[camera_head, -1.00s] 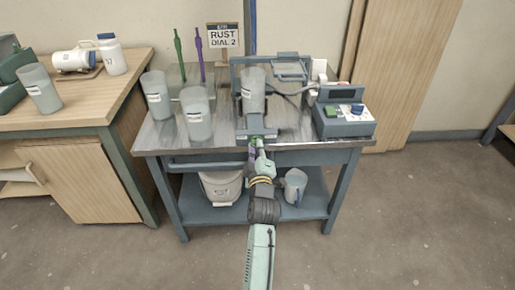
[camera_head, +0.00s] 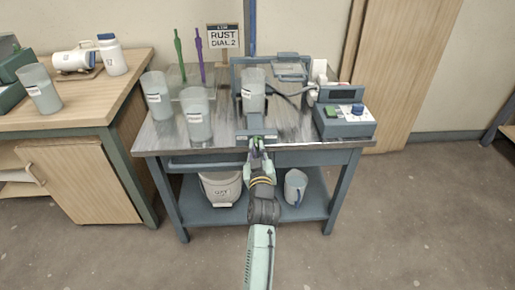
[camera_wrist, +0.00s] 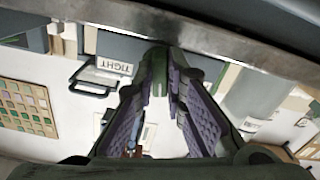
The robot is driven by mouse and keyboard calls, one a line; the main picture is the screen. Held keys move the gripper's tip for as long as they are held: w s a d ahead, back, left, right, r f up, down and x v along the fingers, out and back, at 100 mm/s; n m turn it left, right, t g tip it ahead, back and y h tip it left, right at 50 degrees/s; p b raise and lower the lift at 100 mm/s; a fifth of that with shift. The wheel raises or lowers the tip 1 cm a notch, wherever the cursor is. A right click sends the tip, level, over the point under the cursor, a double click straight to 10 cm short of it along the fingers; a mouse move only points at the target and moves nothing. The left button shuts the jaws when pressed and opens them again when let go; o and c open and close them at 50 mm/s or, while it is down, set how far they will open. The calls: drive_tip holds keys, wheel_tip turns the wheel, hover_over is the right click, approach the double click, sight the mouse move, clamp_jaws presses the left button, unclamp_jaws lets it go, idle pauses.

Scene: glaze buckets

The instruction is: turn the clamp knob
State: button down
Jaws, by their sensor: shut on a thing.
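The clamp (camera_head: 257,131) is a grey-blue block at the front edge of the metal-topped table, with a clear labelled cup (camera_head: 253,97) standing just behind it. The clamp knob is at the clamp's front, mostly hidden by my fingers. My gripper (camera_head: 258,148) reaches up to it from the front and is shut on the knob. In the wrist view, the two purple-padded fingers (camera_wrist: 166,68) converge just below the table edge. A white label reading "TIGHT" (camera_wrist: 115,66) shows beside them.
Two more cups (camera_head: 157,95) (camera_head: 196,113) stand to the left on the table (camera_head: 222,141). A bucket (camera_head: 222,188) and a jug (camera_head: 295,187) are on the lower shelf.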

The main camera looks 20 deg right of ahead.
drive_tip(key=m+p, duration=0.1)
drive_tip(key=m, duration=0.2)
drive_tip(key=shift+r+m, duration=0.1)
drive_tip(key=shift+m, duration=0.3)
drive_tip(key=m+p, duration=0.1)
drive_tip(key=m, duration=0.2)
drive_tip(key=shift+m, duration=0.3)
drive_tip(key=m+p, duration=0.2)
drive_tip(key=m, duration=0.2)
drive_tip(key=shift+m+p, duration=0.95)
drive_tip(key=shift+m, duration=0.65)
drive_tip(key=c, duration=1.6)
unclamp_jaws()
drive_tip(key=shift+c, duration=0.2)
